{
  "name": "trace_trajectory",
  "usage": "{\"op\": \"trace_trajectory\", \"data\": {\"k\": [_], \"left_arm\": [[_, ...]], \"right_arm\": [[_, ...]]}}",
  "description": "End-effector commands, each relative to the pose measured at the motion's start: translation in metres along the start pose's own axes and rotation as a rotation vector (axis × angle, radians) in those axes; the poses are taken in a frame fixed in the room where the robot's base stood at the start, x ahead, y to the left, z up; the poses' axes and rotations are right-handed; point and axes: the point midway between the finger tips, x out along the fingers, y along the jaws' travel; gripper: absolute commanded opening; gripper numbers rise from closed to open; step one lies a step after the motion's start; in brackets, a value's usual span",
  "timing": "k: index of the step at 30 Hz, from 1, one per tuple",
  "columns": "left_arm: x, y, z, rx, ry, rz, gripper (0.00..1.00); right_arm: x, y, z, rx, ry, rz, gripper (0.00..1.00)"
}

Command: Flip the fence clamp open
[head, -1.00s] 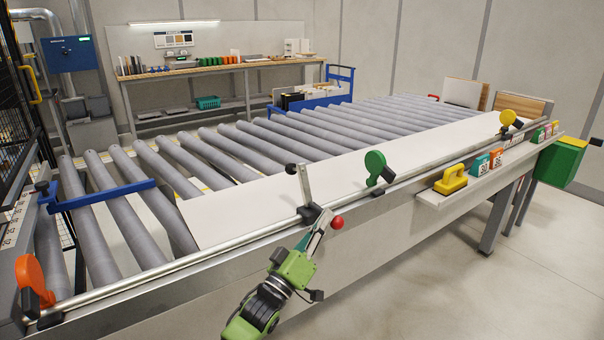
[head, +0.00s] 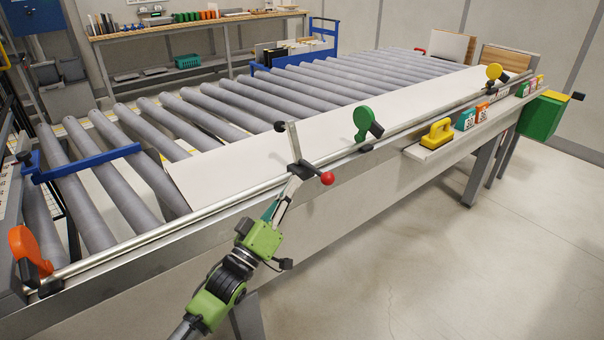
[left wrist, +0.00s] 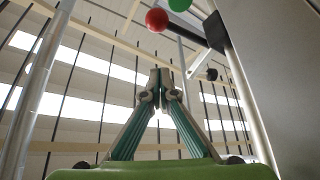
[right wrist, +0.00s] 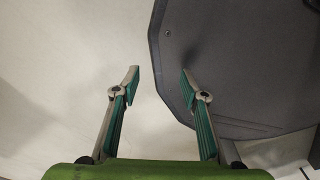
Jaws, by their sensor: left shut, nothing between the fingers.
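The fence clamp (head: 302,168) sits on the round metal fence rail (head: 220,206) at the table's front edge. It has a dark base, an upright grey arm with a black knob (head: 281,127), and a lever ending in a red ball (head: 327,178) pointing toward the front. My left gripper (head: 293,183) is shut and empty, just below the clamp and left of the red ball. In the left wrist view the shut fingertips (left wrist: 161,78) are apart from the red ball (left wrist: 157,20) above; contact with other clamp parts is unclear. My right gripper (right wrist: 158,76) is open and empty.
A green round flag (head: 363,123), a yellow one (head: 494,72) and an orange one (head: 24,243) stand along the rail. A white panel (head: 225,160) lies on the rollers behind it. A yellow-handled block (head: 438,133) sits on the front ledge. The floor in front is clear.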

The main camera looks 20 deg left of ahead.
Motion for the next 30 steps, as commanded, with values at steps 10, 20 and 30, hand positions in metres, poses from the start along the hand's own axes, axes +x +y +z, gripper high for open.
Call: {"op": "trace_trajectory", "data": {"k": [10,20,30], "left_arm": [[-0.027,-0.001,-0.001,0.001,0.002,0.001,0.00],[-0.026,-0.001,-0.002,0.001,0.002,0.001,0.00],[-0.065,-0.074,0.061,0.082,-0.124,-0.181,0.00]], "right_arm": [[0.005,0.011,0.002,-0.004,-0.003,0.012,0.40],[0.005,0.010,0.002,-0.004,-0.002,0.011,0.40],[0.005,0.002,0.001,0.000,-0.001,0.003,0.40]]}}
